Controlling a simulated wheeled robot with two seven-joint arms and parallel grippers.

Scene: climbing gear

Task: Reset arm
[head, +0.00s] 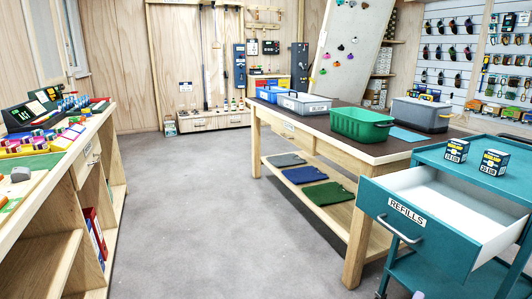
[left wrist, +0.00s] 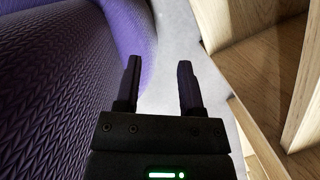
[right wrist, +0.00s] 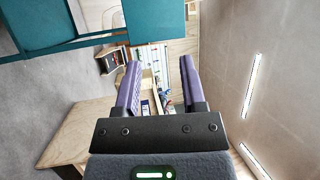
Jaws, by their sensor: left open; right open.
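My left gripper (left wrist: 158,88) shows in the left wrist view, open, with nothing between its fingers. Grey floor lies beyond it, a purple textured surface fills the left side, and a wooden shelf unit (left wrist: 245,55) stands at the right. My right gripper (right wrist: 163,88) shows in the right wrist view, open and empty. A teal surface (right wrist: 60,30) lies at the upper left of that view.
A teal cart (head: 420,225) has its white-lined "REFILLS" drawer pulled open at the right. A wooden table (head: 350,147) holds a green bin (head: 362,125) and grey boxes. A workbench (head: 85,140) lines the left. The floor (head: 200,200) between is clear.

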